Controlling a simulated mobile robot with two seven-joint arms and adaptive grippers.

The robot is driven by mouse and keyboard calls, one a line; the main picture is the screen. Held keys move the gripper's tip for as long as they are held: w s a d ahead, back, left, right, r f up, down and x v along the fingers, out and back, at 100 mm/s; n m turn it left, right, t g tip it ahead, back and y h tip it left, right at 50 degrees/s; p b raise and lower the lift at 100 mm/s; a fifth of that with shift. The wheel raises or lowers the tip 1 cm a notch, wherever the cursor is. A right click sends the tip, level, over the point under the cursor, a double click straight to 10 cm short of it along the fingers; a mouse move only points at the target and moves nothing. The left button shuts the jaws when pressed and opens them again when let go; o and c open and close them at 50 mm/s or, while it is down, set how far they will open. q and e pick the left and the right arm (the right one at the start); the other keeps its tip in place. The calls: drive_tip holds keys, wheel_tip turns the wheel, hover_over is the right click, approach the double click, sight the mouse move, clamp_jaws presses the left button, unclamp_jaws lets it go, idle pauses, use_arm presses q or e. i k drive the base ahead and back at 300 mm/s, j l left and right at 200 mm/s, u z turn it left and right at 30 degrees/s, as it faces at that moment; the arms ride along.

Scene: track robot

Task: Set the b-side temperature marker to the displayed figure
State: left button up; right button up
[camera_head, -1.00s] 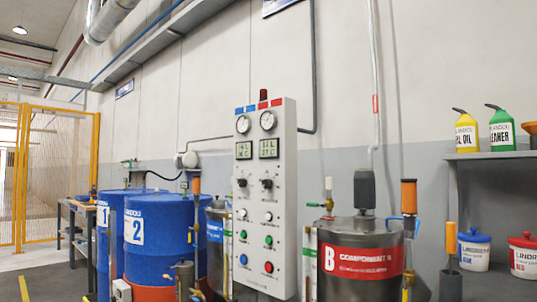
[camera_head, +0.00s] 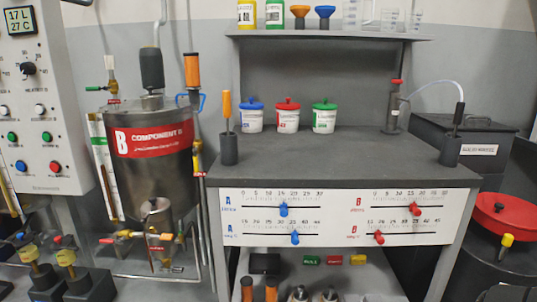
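The slider board (camera_head: 335,222) on the front of the workbench has blue A scales on the left and red B scales on the right. The lower B scale, which appears to be temperature, has a red marker (camera_head: 379,238) near its left end. The upper B scale has another red marker (camera_head: 415,209) right of its middle. Two blue markers (camera_head: 283,209) (camera_head: 295,238) sit on the A scales. Neither gripper is in view.
The grey bench top (camera_head: 330,158) carries three lidded tubs and a holder with an orange-handled tool (camera_head: 228,128). The Component B tank (camera_head: 150,150) stands to the left. A drum with a red lid (camera_head: 503,215) is at the right. A lower shelf holds small items.

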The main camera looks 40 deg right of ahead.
sight(380, 241)
drive_tip(key=z, duration=1.8)
drive_tip(key=k+l+u, duration=0.1)
drive_tip(key=l, duration=0.25)
drive_tip(key=k+l+u, duration=0.1)
drive_tip(key=l, duration=0.2)
